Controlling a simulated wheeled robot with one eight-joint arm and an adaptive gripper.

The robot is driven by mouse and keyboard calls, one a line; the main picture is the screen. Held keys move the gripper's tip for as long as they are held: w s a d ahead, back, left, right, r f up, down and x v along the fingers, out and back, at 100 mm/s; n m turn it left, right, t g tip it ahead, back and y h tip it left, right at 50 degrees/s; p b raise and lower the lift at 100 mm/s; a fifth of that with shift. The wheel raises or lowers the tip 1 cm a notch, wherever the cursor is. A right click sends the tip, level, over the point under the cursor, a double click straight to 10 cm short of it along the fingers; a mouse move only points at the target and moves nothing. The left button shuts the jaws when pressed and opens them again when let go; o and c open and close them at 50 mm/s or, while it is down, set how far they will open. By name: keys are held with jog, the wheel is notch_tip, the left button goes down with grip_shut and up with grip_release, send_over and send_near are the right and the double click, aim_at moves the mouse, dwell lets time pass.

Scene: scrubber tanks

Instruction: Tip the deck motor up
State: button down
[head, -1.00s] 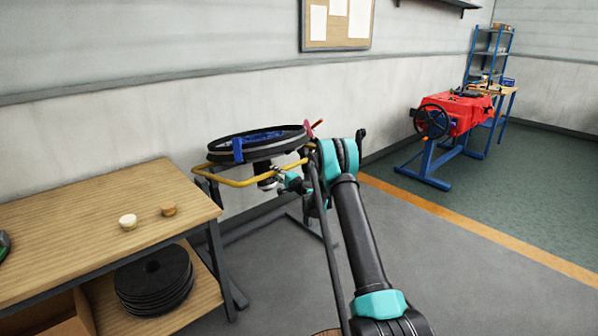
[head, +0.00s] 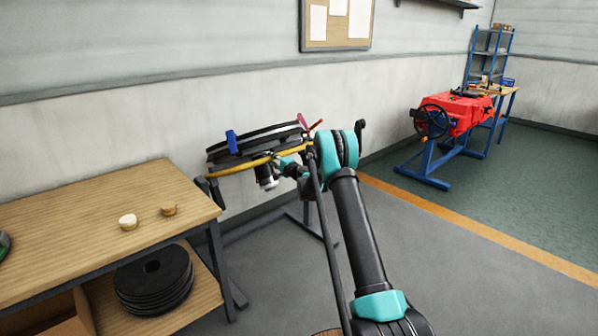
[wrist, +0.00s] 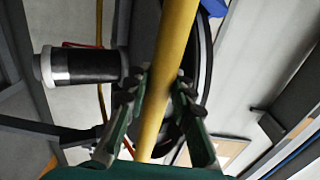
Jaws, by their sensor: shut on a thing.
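The deck is a round black disc (head: 245,145) with a blue clamp (head: 232,142) on its rim, seen almost edge-on on a dark stand near the wall. A yellow bar (head: 238,168) runs along its near side. The black-and-silver motor (head: 266,177) hangs under the deck and shows as a cylinder in the wrist view (wrist: 88,66). My gripper (wrist: 158,92) is shut on the yellow bar, with a finger on each side of it. In the head view my gripper (head: 283,166) is partly hidden by the bar and my arm.
A wooden bench (head: 100,215) with two small knobs (head: 128,221) stands at the left. Black discs (head: 154,282) are stacked on its lower shelf. The floor between is clear.

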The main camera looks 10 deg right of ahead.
aim_at(256, 133)
jog(key=shift+w+a+r, duration=0.4)
jog(key=shift+w+r, duration=0.15)
jog(key=shift+r, duration=0.35)
jog(key=shift+w+a+r, duration=0.35)
jog(key=shift+w+r, duration=0.25)
jog(key=shift+r, duration=0.3)
jog(key=shift+w+a+r, duration=0.4)
jog(key=shift+w+r, duration=0.15)
jog(key=shift+r, duration=0.35)
jog(key=shift+w+a+r, duration=0.85)
jog(key=shift+w+r, duration=0.3)
jog(key=shift+w+a+r, duration=0.85)
jog(key=shift+w+r, duration=0.3)
jog(key=w+a+r, duration=0.3)
jog(key=w, duration=0.2)
jog(key=shift+w+a, duration=0.15)
jog(key=shift+a, duration=0.25)
jog(key=shift+r, duration=0.1)
